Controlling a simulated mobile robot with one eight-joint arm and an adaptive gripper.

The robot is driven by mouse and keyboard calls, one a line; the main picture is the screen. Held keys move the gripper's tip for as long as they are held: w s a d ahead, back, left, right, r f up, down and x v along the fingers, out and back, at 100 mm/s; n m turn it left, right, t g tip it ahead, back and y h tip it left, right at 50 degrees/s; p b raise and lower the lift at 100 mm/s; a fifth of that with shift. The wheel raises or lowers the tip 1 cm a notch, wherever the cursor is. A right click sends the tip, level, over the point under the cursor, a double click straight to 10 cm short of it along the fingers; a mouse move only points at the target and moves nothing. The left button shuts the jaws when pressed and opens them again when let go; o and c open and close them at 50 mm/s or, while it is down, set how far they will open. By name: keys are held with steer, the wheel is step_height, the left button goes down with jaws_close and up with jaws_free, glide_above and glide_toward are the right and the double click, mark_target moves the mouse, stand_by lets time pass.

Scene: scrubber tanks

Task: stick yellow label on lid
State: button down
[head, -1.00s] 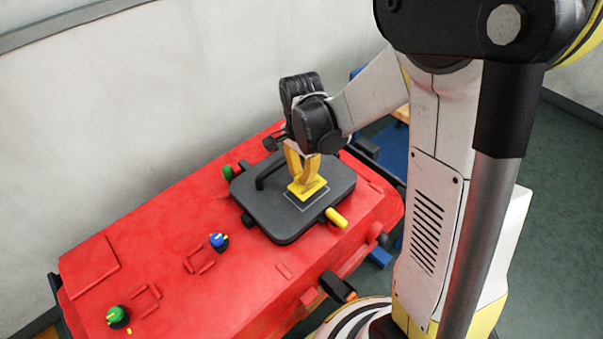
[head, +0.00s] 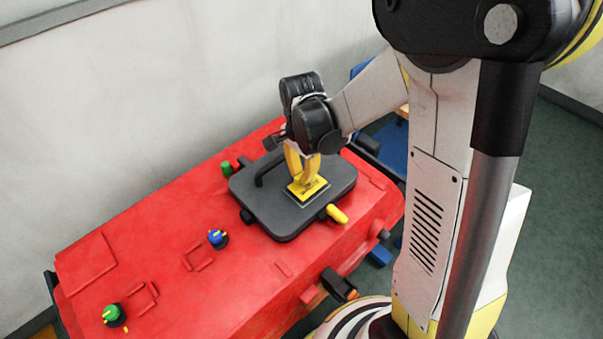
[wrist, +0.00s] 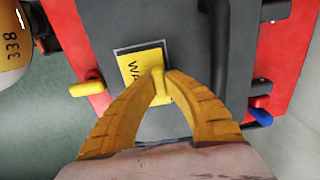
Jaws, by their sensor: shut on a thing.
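The yellow label (head: 314,190) with dark print lies flat at or just above the grey lid (head: 275,216) of the red tank. In the wrist view the label (wrist: 131,72) lies over an outlined rectangle on the lid (wrist: 190,30), with a thin dark and pale border showing along its far and left edges. I cannot tell whether it touches the lid. My gripper (head: 303,178) has its yellow fingers shut on a small raised yellow tab of the label; the fingers hide its right part.
A dark handle (head: 262,172) rises from the lid left of my gripper. A yellow latch (head: 337,213) is at the lid's near edge, a green one (head: 226,168) at its far left. Blue (head: 216,237) and green (head: 111,313) knobs stand on the red tank (head: 150,262).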

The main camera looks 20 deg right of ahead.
steer(key=shift+f, duration=0.3)
steer(key=shift+f+b, duration=0.3)
steer(key=shift+b, duration=0.2)
steer(key=shift+r, duration=0.15)
stand_by(0.5)
steer(key=c, duration=0.9)
jaws_free()
steer(key=shift+c, duration=0.2)
steer(key=shift+r, duration=0.1)
steer(key=shift+r+p, duration=1.7)
steer(key=shift+r, duration=0.45)
steer(key=shift+r, duration=0.1)
